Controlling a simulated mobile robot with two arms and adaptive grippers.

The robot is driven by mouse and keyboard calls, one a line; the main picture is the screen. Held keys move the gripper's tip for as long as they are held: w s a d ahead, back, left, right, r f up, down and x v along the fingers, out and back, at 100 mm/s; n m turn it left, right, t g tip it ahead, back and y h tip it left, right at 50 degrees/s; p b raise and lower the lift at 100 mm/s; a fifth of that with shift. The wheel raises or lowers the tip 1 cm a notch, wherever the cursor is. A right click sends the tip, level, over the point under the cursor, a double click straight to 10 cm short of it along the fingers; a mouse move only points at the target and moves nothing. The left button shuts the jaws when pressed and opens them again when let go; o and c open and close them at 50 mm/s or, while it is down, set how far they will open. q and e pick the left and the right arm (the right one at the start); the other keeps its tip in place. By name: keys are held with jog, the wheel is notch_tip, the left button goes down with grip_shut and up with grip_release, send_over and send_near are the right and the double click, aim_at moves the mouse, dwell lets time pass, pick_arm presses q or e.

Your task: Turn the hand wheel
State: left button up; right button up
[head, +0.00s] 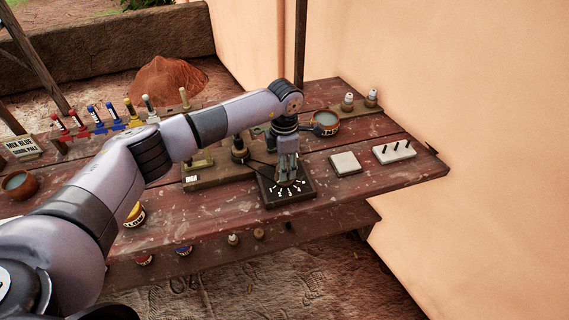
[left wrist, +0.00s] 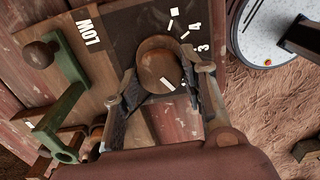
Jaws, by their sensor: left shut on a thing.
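The hand wheel (left wrist: 160,68) looks like a round brown knob with a pale mark on its rim in the left wrist view. It stands on a dark dial plate (head: 275,198) with white figures and tick marks, near the table's front edge. My left gripper (head: 288,180) reaches down onto it from above. In the left wrist view its two fingers (left wrist: 160,98) are on either side of the wheel, shut on it. The gripper hides most of the wheel in the head view. My right gripper is not in view.
On the table (head: 225,213) are a round pan (head: 325,130), a pale square block (head: 345,163) and a white block with dark pegs (head: 395,151).

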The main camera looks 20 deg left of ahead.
pick_arm(q)
jog(key=shift+n, duration=0.4)
jog(key=shift+n+b, duration=0.55)
jog(key=shift+n, duration=0.45)
jog(key=n, duration=0.2)
jog(key=shift+n+b, duration=0.3)
jog(key=shift+b, duration=0.05)
jog(key=n+b, duration=0.1)
jog(key=n, duration=1.1)
jog(key=shift+n, duration=0.3)
jog(key=n, duration=0.6)
jog(key=shift+p, duration=0.3)
jog(key=shift+n, duration=0.4)
jog(key=o, duration=1.2)
jog(key=shift+c, duration=0.2)
